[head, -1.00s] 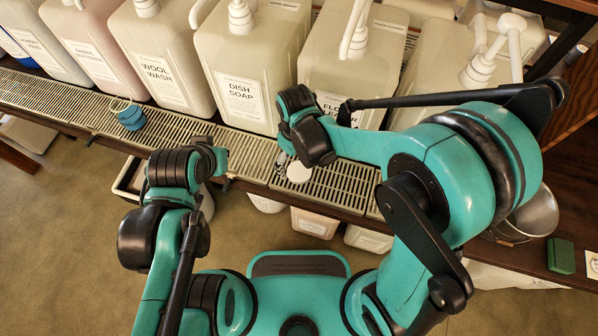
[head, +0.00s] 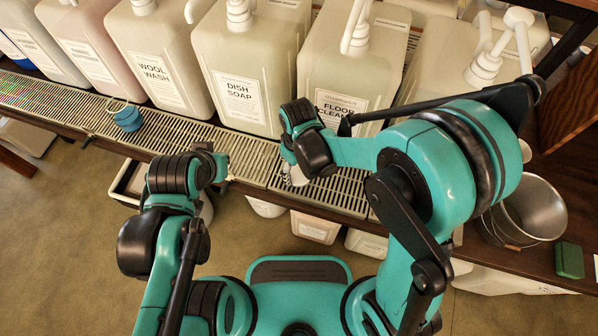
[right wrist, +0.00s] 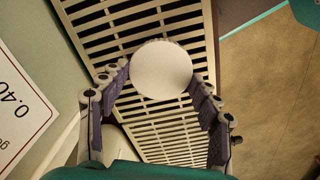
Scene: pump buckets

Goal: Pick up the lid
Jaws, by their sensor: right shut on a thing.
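The lid is a round white disc (right wrist: 161,70), seen face-on between the fingertips in the right wrist view, over the slatted drip grate (right wrist: 177,135). In the head view only a small white part of the lid (head: 299,176) shows below my right gripper (head: 287,168). My right gripper is shut on the lid, with a finger at each side of it. I cannot tell whether the lid is clear of the grate. My left gripper (head: 222,166) is at the grate's front edge, away from the lid; its fingers are too hidden to read.
Large pump jugs, including dish soap (head: 235,75) and floor cleaner (head: 350,65), stand in a row behind the grate. A small blue cup (head: 127,117) sits on the grate at left. A metal bucket (head: 535,212) and a green block (head: 569,260) are at right.

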